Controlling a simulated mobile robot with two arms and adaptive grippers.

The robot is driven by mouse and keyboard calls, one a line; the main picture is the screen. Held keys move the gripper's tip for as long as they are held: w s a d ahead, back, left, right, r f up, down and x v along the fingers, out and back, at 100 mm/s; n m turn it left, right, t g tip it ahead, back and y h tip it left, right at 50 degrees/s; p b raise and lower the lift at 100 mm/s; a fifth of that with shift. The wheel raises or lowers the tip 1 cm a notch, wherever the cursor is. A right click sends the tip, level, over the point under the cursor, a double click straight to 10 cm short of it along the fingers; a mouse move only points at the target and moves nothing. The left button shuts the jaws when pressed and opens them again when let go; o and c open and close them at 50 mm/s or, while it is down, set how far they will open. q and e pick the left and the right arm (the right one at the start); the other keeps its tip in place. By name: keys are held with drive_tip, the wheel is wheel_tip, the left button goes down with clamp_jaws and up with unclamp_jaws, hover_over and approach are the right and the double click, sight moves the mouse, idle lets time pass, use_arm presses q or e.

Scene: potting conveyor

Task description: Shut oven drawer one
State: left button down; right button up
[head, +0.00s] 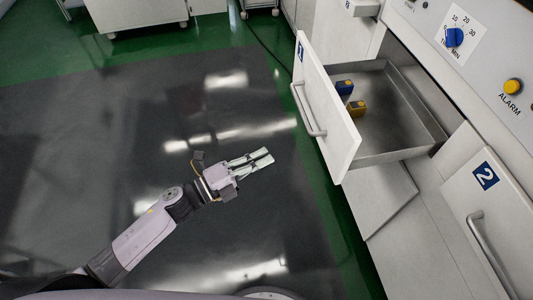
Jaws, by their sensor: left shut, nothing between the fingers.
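Oven drawer one (322,103) is pulled open, its white front with a bar handle (306,110) and a blue label at its top edge. Its metal tray (400,135) holds a blue block-like item (344,87) and a yellow one (357,108) near the front panel. My left gripper (262,161) is shut and empty, over the dark floor to the left of the drawer front, apart from it and pointing toward it. My right gripper is not in view.
Drawer two (477,200), with a blue label and bar handle, is closed at the lower right. Above is a panel with a blue timer knob (454,37) and a yellow alarm button (512,86). The dark floor (90,150) at left is clear.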

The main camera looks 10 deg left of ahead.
sight(309, 133)
use_arm(q)
drive_tip(key=p+x, duration=0.1)
drive_tip(key=x, duration=0.9)
drive_tip(key=shift+w+r+p, duration=0.1)
drive_tip(key=shift+w+p, duration=0.1)
drive_tip(key=shift+p, duration=0.15)
drive_tip(key=shift+x, duration=0.8)
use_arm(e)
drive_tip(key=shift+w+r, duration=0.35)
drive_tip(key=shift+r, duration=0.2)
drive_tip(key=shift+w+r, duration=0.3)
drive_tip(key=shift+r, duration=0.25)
